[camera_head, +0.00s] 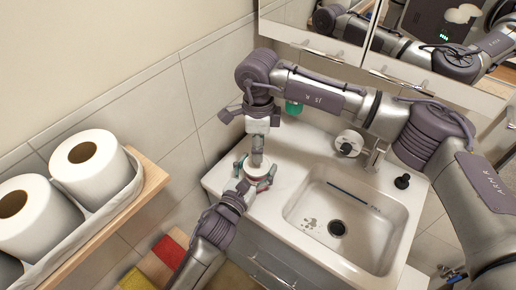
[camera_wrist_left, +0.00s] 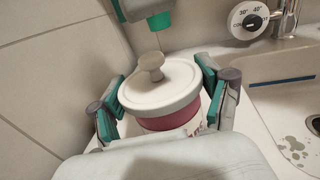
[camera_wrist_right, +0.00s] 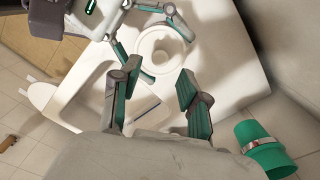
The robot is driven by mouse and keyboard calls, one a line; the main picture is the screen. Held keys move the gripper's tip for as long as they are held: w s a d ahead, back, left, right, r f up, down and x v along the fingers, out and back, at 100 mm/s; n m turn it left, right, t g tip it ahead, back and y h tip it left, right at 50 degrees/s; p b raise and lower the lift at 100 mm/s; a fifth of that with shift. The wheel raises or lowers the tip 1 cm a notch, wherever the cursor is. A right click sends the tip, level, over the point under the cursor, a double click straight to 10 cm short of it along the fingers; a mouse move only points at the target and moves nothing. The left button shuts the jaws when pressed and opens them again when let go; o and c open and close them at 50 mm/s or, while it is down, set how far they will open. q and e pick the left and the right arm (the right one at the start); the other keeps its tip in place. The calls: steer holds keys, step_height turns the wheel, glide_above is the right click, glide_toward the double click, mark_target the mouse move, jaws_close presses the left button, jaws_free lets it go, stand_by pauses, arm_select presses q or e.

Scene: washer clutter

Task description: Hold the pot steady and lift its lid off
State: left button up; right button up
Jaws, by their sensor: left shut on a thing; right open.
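The pot has a pink body (camera_wrist_left: 170,122) and a white lid (camera_wrist_left: 168,85) with a grey mushroom-shaped knob (camera_wrist_left: 150,64). The lid sits on the pot, which stands at the left end of the white counter. My left gripper (camera_head: 257,173) is shut around the pot's body, with one finger on each side in the left wrist view (camera_wrist_left: 163,98). My right gripper (camera_head: 257,152) is above the pot. In the right wrist view its fingers (camera_wrist_right: 157,80) are apart and empty, and the lid (camera_wrist_right: 163,43) shows beyond them. The gap to the knob is hard to judge.
The sink basin (camera_head: 370,235) is to the right of the pot, with a white dial (camera_head: 349,143) behind it. A green cup (camera_wrist_right: 262,148) is close to my right gripper. A wooden shelf (camera_head: 150,175) with toilet rolls (camera_head: 90,165) stands at the left.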

arm_select(q)
steer(key=shift+r, duration=0.15)
steer(key=o, duration=1.6)
steer(key=shift+o, duration=0.2)
arm_select(e)
step_height(320, 180, up, 11)
steer(key=shift+f, duration=0.15)
arm_select(q)
steer(key=shift+s, duration=0.1)
arm_select(e)
steer(key=shift+a, duration=0.1)
